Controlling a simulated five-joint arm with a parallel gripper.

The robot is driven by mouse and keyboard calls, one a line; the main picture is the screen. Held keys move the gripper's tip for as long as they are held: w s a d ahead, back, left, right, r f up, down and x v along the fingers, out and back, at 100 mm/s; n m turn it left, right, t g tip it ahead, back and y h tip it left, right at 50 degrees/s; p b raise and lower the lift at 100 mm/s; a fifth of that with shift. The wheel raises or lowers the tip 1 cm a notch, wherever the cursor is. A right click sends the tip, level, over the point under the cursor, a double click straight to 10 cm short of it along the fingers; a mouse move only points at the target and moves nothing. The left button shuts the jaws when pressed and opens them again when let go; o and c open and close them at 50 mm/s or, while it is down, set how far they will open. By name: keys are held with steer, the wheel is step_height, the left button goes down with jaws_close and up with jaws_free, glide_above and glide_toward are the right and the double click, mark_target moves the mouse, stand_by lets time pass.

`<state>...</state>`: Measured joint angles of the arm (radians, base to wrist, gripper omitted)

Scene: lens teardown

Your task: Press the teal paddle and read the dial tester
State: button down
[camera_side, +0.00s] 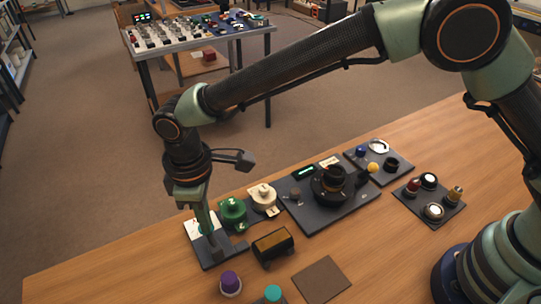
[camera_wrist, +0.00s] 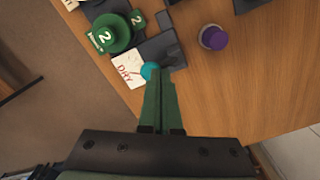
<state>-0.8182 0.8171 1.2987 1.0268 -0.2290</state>
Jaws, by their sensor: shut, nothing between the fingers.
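The tester is a dark base (camera_side: 225,252) with a white dial face (camera_side: 191,229) at the left of the bench. In the wrist view the white face (camera_wrist: 127,70) carries red lettering that seems to read "DRY"; I cannot make out a needle position. The round teal paddle (camera_wrist: 150,70) sits at the face's right edge, partly covered by my fingertips. My gripper (camera_wrist: 157,82) is shut and empty, its tips at the paddle. In the side view my gripper (camera_side: 209,234) points down over the tester. I cannot tell whether the tips press the paddle or only hover.
A green numbered part (camera_side: 233,210) and a cream part (camera_side: 262,196) stand close beside the tester. A dark box (camera_side: 273,246), purple-topped knob (camera_side: 230,282) and teal-topped cylinder (camera_side: 273,293) lie nearer the front. A brown mat (camera_side: 321,279) is empty.

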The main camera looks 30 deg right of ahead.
steer(key=shift+r, duration=2.35)
steer(key=shift+w+d+r, duration=0.15)
steer(key=shift+d+r, duration=0.05)
steer(key=shift+d, duration=0.05)
steer(key=w+d+r+m+t+y, duration=0.1)
steer(key=d+r+m, duration=0.2)
steer(key=d+r, duration=0.5)
steer(key=w+d+r+m+t, duration=0.1)
steer(key=w+d+r+m, duration=0.2)
steer(key=d, duration=0.8)
steer(key=s+d+m+t, duration=0.1)
steer(key=s+d+m, duration=0.2)
steer(key=d, duration=0.6)
steer(key=s+d+r+m+t+h, duration=0.1)
steer(key=s+d+m+t, duration=0.1)
steer(key=s+d, duration=0.6)
steer(key=shift+d+r+m+t, duration=0.25)
steer(key=shift+d+m+t, duration=0.05)
steer(key=shift+d+m, duration=0.25)
